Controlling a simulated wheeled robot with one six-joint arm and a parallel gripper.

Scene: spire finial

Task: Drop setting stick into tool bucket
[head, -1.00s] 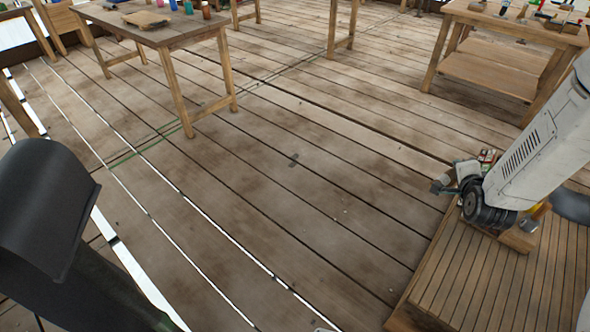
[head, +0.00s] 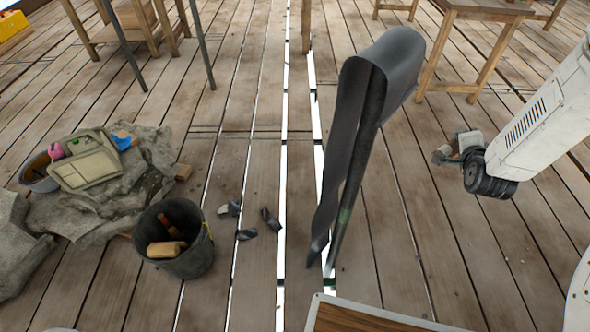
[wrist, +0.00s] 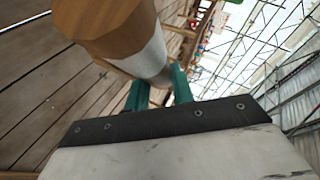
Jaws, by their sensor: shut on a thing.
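The setting stick (wrist: 115,28) shows in the wrist view as a thick piece with a faceted wooden end and a pale, smooth section. My gripper (wrist: 160,93) is shut on it with its green fingers at the pale section. In the head view my arm's end is at the right, above the deck, and the stick cannot be made out there. The tool bucket (head: 202,252) is a dark, round, open bucket on the deck at the lower left. It holds wooden-handled tools. My gripper is well to the right of it and apart from it.
A dark draped sheet on a post (head: 350,145) stands between bucket and arm. Left of the bucket lie a crumpled grey cloth (head: 100,205), a tray (head: 88,170) and another bucket (head: 40,182). Dark shards (head: 246,234) lie right of the bucket. Tables stand behind.

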